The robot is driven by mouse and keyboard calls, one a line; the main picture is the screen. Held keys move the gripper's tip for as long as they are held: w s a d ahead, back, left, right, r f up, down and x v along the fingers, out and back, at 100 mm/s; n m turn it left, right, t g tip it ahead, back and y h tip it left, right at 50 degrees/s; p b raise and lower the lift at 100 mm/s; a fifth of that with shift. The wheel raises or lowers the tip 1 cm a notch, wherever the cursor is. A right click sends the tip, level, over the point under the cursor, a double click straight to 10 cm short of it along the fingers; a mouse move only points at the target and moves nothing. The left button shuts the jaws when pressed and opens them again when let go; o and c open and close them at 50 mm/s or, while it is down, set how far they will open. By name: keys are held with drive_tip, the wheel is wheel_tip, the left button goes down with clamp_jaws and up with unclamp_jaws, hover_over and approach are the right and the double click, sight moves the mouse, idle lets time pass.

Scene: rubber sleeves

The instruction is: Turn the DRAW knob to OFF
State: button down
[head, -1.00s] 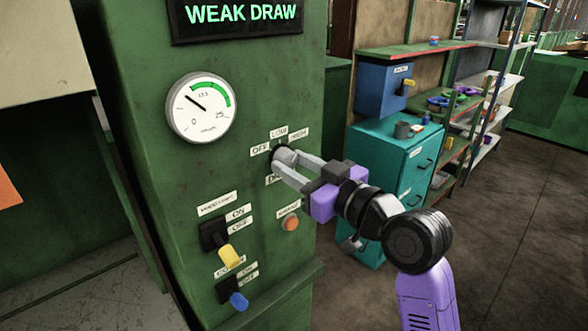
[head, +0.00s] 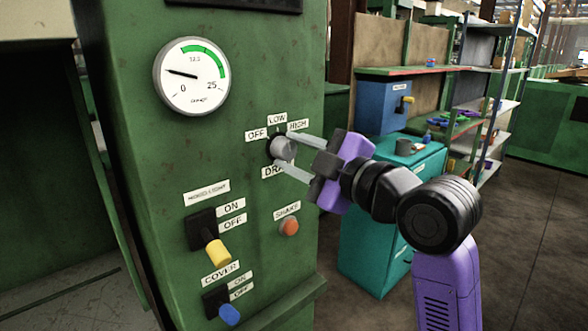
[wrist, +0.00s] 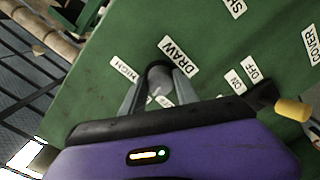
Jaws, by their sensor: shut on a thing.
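The DRAW knob (head: 284,149) is a grey cylinder on the green panel, with OFF (head: 256,134), LOW (head: 277,119) and HIGH (head: 298,125) labels around its top and DRAW below. My gripper (head: 289,151) is shut on the knob, one finger above it and one below in the head view. In the wrist view the knob (wrist: 159,76) sits between the two fingers of my gripper (wrist: 158,86). I cannot tell which label the knob points at. The DRAW label (wrist: 178,55) is clear there; the LOW and OFF labels are partly hidden.
A round gauge (head: 191,77) has its needle left, a little above the 0 mark. Below the knob are an orange-red button (head: 289,227), a yellow-tipped lever (head: 215,250) and a blue-tipped COVER lever (head: 228,313). A teal cabinet (head: 378,250) stands behind my arm.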

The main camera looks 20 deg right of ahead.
drive_tip(key=n+b, duration=0.3)
drive_tip(key=n, duration=0.1)
drive_tip(key=shift+f, duration=0.15)
drive_tip(key=shift+a+n+b, duration=0.1)
drive_tip(key=shift+n+b, duration=0.95)
drive_tip(key=shift+n, duration=0.25)
drive_tip(key=c, duration=0.9)
unclamp_jaws()
drive_tip(key=shift+r, duration=0.2)
drive_tip(key=v, duration=0.7)
drive_tip(key=shift+s, duration=0.35)
